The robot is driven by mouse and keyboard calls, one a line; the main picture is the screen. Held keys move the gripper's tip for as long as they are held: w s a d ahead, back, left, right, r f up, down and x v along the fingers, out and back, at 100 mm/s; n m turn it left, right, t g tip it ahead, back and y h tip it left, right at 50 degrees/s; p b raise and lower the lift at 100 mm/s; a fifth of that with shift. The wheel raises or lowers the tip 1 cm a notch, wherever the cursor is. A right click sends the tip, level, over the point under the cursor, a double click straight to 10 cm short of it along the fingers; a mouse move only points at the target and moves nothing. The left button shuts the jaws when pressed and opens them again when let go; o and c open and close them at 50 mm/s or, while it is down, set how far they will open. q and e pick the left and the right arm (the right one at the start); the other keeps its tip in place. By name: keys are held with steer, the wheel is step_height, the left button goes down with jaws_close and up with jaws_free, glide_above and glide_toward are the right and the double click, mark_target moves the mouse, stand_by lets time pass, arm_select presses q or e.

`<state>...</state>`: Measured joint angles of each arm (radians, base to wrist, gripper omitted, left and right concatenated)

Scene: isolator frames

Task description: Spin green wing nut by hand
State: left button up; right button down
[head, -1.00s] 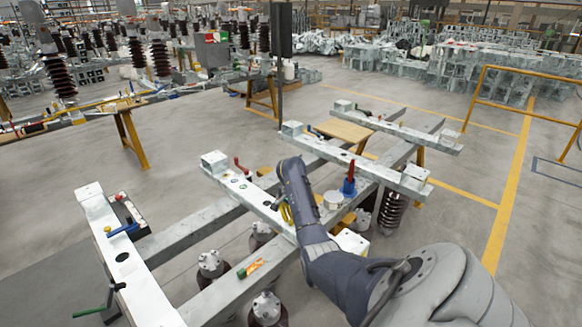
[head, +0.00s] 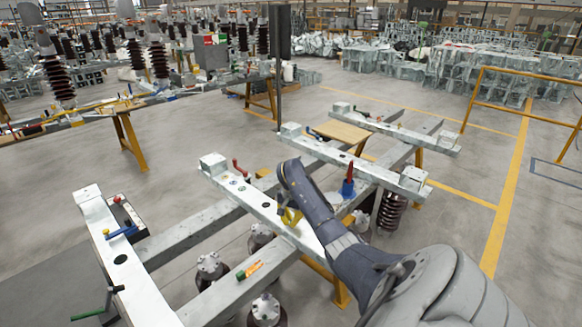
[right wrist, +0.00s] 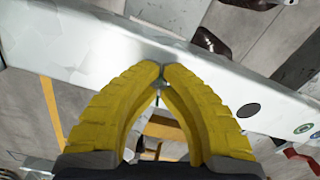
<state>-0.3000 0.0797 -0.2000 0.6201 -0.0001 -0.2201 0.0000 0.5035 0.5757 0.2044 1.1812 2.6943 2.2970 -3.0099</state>
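No green wing nut can be told for sure. A small piece with a green end (head: 241,274) and an orange part lies on the lower cross beam in the head view. A green-handled crank (head: 90,314) is at the lower left. My right gripper (head: 290,217) is over the middle metal beam (head: 228,184), partly hidden by my arm. In the right wrist view its yellow fingers (right wrist: 161,68) meet at the tips in front of the pale beam (right wrist: 100,50), with a gap lower down. I see nothing clearly held between them. My left gripper is out of view.
A dark tray (head: 128,212) sits by the left beam. Brown insulators (head: 209,268) hang under the frame.

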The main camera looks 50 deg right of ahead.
steer(key=shift+f, duration=0.1)
steer(key=c, duration=1.5)
jaws_free()
step_height(320, 180, up, 12)
